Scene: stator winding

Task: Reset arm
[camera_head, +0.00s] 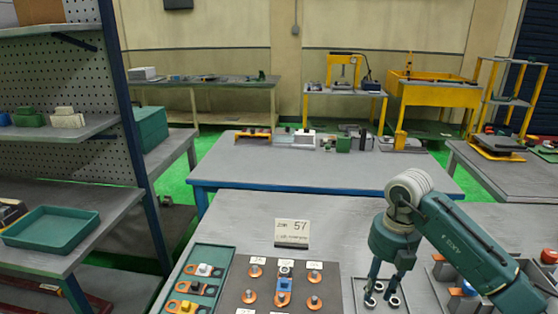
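My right gripper (382,286) comes in from the right on a green arm and points down over the near work table. Its two fingers stand apart with nothing seen between them. Several small metal rings (369,302) lie in a grey tray (360,288) below the fingertips. I cannot tell whether the fingertips touch the rings or the tray. My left gripper is not in view.
A dark board (237,278) with orange discs and a blue part (284,284) lies left of the gripper. Further left is a green tray (211,257) with orange-based parts. A sign (292,233) marked 57 stands behind. Another bin with parts (452,272) sits right.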

